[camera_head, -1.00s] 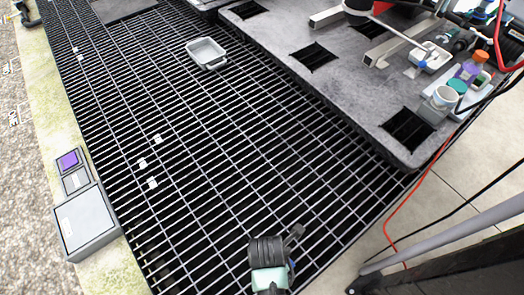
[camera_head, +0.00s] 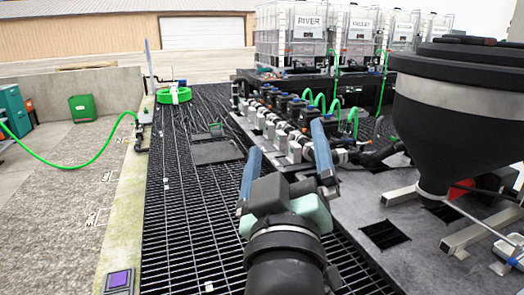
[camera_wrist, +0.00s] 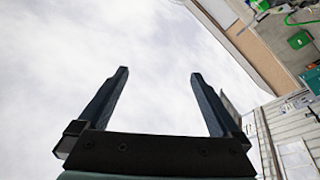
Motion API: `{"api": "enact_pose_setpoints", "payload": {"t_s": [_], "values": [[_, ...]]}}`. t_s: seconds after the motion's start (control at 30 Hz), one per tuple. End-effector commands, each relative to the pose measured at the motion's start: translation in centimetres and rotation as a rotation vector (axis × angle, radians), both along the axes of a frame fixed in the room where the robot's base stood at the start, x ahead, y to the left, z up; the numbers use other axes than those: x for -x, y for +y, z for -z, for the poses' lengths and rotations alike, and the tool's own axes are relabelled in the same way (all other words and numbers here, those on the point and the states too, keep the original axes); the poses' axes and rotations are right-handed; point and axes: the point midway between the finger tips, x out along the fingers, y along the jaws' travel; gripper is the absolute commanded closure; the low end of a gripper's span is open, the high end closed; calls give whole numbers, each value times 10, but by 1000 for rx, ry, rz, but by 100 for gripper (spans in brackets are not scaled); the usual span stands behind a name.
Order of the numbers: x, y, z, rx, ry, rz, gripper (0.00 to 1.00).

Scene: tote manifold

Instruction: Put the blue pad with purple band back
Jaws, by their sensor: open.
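My gripper (camera_head: 286,155) is raised in the middle of the head view, with its two blue fingers spread and nothing between them. In the wrist view my gripper (camera_wrist: 159,75) is also open and empty against the pale sky. I cannot make out a blue pad with a purple band in either current view. A purple square (camera_head: 120,279) on a grey block lies on the concrete ledge at the bottom left of the head view; I cannot tell whether it is related to the pad.
A dark grating (camera_head: 185,215) runs down the middle-left. A row of valves and pipes (camera_head: 285,130) stands behind my gripper. A large black hopper (camera_head: 460,100) rises at the right over a grey deck (camera_head: 350,200). Labelled tanks (camera_head: 305,40) stand at the back.

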Motion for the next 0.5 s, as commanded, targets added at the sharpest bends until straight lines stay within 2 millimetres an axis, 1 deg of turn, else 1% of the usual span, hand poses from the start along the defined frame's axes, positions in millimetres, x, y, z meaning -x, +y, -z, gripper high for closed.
{"api": "enact_pose_setpoints", "payload": {"t_s": [0.03, 0.07, 0.1, 0.2, 0.3, 0.33, 0.4, 0.5], "values": [[20, 8, -45, -90, -130, -48, 0], [32, 11, -66, -144, -197, -81, 0], [48, 16, -92, -210, -278, -126, 0], [85, 24, -138, -337, -436, -232, 0], [110, 28, -163, -412, -526, -306, 0], [114, 28, -167, -425, -541, -321, 0], [120, 29, -172, -443, -561, -340, 0], [121, 29, -173, -449, -565, -346, 0]]}}
